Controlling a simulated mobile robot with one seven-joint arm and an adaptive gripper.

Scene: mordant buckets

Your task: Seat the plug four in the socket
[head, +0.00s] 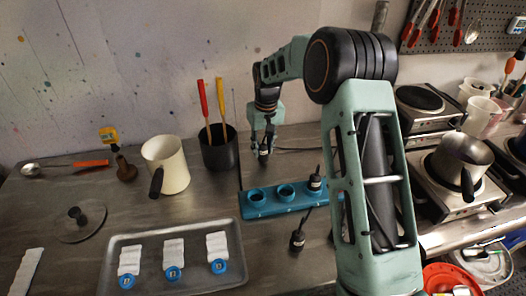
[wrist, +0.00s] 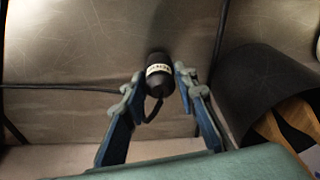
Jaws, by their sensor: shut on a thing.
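My gripper (head: 264,148) is shut on a black plug (head: 263,153) with a white label band, held above the table behind the blue socket block. In the wrist view the plug (wrist: 158,78) sits between my two fingertips (wrist: 154,82), its cable trailing toward the camera. The label is too small to read, so I cannot tell if it is plug four. The blue socket block (head: 268,211) has open round sockets at its left and middle. A second black plug (head: 315,182) stands upright at its right end. A third black plug (head: 297,240) is on the table in front.
A black pot (head: 219,154) with red and yellow handled tools stands left of my gripper, with a cream jug (head: 167,166) beyond. A metal tray (head: 196,276) with white strips and blue discs lies in front. Hot plates (head: 424,97) are at the right.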

